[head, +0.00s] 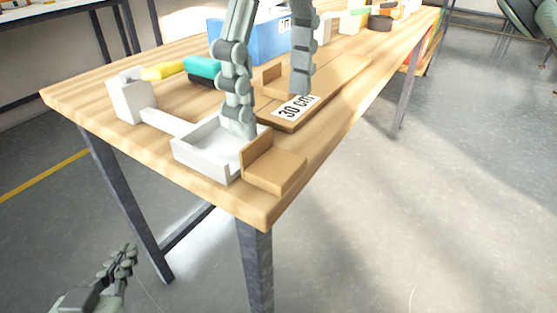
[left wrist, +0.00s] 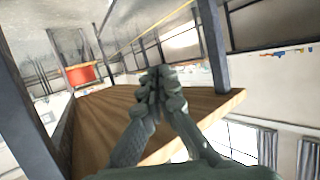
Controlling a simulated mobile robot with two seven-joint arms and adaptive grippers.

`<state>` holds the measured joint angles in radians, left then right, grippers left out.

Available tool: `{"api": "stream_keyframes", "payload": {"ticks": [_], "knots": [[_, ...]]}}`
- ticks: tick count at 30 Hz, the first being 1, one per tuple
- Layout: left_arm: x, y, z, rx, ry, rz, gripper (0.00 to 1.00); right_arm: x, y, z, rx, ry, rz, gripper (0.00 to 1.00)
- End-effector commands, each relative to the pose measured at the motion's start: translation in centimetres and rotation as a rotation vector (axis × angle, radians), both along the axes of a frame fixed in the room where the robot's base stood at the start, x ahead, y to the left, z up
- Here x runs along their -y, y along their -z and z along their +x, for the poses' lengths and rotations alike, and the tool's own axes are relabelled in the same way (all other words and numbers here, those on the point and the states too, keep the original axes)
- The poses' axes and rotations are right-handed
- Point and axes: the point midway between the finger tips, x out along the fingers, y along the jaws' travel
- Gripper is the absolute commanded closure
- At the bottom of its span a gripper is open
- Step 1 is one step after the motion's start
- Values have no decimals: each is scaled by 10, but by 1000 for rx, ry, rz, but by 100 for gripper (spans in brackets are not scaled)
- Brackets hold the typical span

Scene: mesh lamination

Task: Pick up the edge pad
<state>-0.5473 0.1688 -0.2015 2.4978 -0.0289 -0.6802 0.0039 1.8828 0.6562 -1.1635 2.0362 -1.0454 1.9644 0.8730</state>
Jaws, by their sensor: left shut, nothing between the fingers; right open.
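No piece is labelled as the edge pad. A brown stepped block (head: 275,170) at the table's near corner may be it, but I cannot tell. It sits against the right side of a shallow white tray (head: 180,152). My right gripper (head: 270,112) is open, pointing down over the table.
The wooden table (head: 90,98) has dark metal legs. A white block (head: 131,101), a yellow piece (head: 165,71) and a teal piece (head: 203,67) lie at the left. A blue box (head: 266,42) stands behind. The floor in front is clear.

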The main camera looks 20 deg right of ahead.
Motion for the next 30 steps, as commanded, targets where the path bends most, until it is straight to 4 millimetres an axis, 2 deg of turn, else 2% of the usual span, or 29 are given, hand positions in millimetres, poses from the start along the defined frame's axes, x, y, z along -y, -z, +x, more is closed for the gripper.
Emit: {"api": "stream_keyframes", "payload": {"ticks": [15, 19, 25, 30], "knots": [[20, -31, 5, 150, 35, -67, 100, 0, 67, 4, -2, -1, 1, 24], [22, -36, 6, 169, 39, -77, 100, 0, 74, 4, -1, -1, 2, 24], [22, -37, 6, 170, 39, -77, 100, 0, 75, 5, 0, -2, 2, 24], [22, -36, 6, 171, 40, -76, 100, 0, 74, 4, 0, -2, 2, 44]]}}
